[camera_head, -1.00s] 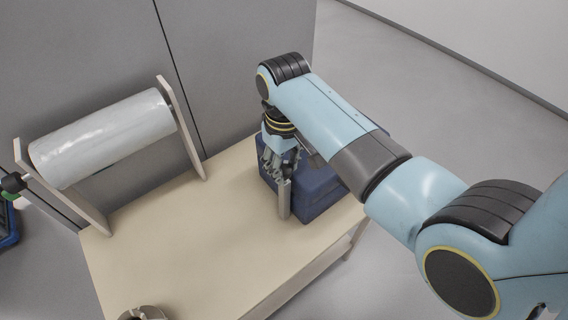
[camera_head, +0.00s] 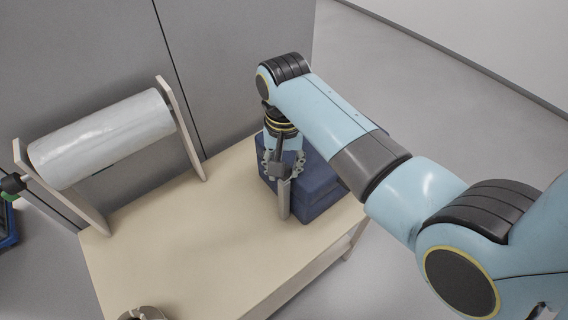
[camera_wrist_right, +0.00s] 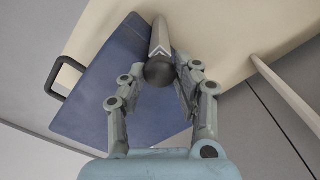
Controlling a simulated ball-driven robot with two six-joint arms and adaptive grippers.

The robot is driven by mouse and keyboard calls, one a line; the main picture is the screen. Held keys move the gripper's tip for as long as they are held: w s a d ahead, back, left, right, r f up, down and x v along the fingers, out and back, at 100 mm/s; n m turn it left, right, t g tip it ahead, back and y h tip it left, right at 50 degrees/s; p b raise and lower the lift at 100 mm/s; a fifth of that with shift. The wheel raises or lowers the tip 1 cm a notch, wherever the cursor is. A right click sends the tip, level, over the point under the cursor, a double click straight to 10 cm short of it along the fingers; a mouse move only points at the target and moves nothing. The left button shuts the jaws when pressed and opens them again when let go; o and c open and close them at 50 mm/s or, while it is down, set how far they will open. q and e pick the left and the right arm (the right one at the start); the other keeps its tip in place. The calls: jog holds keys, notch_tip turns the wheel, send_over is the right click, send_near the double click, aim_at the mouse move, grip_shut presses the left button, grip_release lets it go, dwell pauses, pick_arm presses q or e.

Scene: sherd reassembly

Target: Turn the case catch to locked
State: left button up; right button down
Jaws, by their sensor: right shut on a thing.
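The blue case (camera_head: 318,192) sits at the right end of the table, and its top also shows in the wrist view (camera_wrist_right: 90,100). The catch is a grey bar (camera_head: 284,202) at the case's near-left side, partly behind my gripper. In the wrist view the catch (camera_wrist_right: 160,40) has a dark round end and a white chevron mark. My right gripper (camera_head: 283,170) points down over the catch. It is shut on the catch, with its fingers (camera_wrist_right: 160,74) either side of the dark end. Whether the catch reads locked cannot be told. My left gripper is not in view.
A white roll (camera_head: 105,138) hangs in a wooden stand at the table's back left. A grey ring-like object (camera_head: 143,313) lies at the front left edge. The middle of the table (camera_head: 190,230) is bare. The case has a black handle (camera_wrist_right: 60,75).

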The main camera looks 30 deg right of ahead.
jog(key=shift+m, duration=0.3)
jog(key=c, duration=1)
grip_release()
jog(key=shift+o, duration=0.2)
notch_tip(320, 180, up, 12)
